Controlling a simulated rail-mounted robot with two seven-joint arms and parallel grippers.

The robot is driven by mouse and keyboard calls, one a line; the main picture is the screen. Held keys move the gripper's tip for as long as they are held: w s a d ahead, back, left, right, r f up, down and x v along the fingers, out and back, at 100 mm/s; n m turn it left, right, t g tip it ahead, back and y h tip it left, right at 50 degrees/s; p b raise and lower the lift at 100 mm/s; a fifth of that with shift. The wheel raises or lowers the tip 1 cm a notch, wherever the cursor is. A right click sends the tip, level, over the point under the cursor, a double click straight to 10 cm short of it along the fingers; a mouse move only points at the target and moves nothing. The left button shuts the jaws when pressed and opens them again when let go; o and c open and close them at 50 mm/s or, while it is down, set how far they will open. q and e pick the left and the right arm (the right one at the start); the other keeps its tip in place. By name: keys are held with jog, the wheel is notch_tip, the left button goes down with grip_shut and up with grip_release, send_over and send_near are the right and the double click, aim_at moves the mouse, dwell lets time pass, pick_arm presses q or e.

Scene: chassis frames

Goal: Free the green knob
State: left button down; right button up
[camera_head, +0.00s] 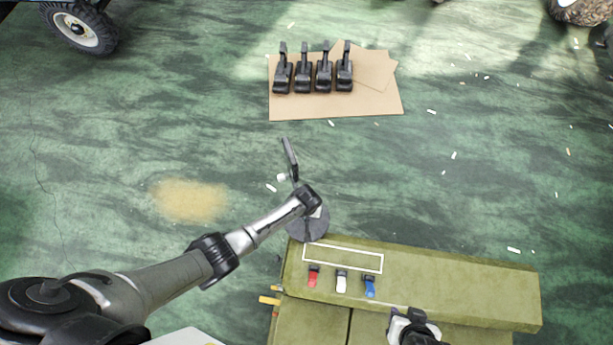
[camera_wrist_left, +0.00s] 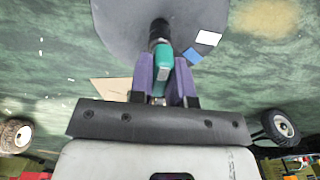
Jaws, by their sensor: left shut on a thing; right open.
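The green knob (camera_wrist_left: 163,66) sits on a dark stem at the grey round disc (camera_wrist_left: 115,25) in the left wrist view. My left gripper (camera_wrist_left: 166,80) is shut on it, with a purple finger on each side. In the head view my left gripper (camera_head: 311,203) is over the grey disc (camera_head: 312,229), beside the olive case, and the knob is hidden there. My right gripper (camera_head: 413,328) is open at the bottom edge, over the case, partly cut off; I see nothing in it.
The olive case (camera_head: 455,292) carries a white outlined rectangle (camera_head: 343,245) and red (camera_head: 313,279), white (camera_head: 341,284) and blue (camera_head: 369,289) pieces. Several black clamp-like parts (camera_head: 303,78) stand on cardboard (camera_head: 300,107). A wheel (camera_head: 85,32) is at top left. Small scraps dot the green floor.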

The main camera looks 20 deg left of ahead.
pick_arm(q)
jog(key=c, duration=1.1)
grip_release()
jog(key=shift+r, duration=0.15)
notch_tip(320, 180, up, 14)
jog(key=shift+f+p, duration=0.25)
jog(key=shift+p, duration=0.4)
